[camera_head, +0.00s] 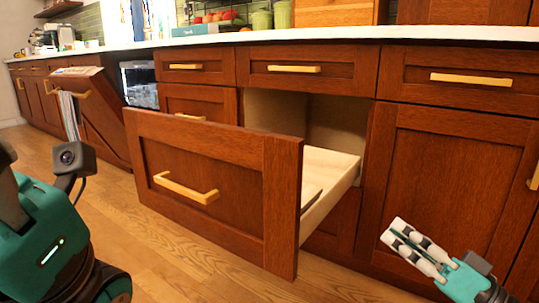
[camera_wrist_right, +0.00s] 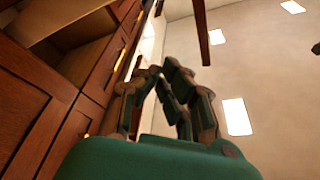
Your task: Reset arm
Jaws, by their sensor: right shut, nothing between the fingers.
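My right gripper (camera_head: 408,243) is in the lower right of the head view, in front of the closed cabinet door. Its fingers are together with nothing between them. It also shows in the right wrist view (camera_wrist_right: 166,78), pointing away past the cabinet fronts. My left arm (camera_head: 50,235) shows at the lower left of the head view, but its fingers are out of frame. A wide wooden drawer (camera_head: 215,170) with a gold handle (camera_head: 186,188) stands pulled out, to the left of my right gripper and apart from it.
The dishwasher door (camera_head: 92,110) hangs partly open at the left, with a cloth (camera_head: 70,115) on its handle. The white counter (camera_head: 300,36) holds fruit and green jars (camera_head: 262,20). Wooden floor (camera_head: 130,225) is clear in front of the open drawer.

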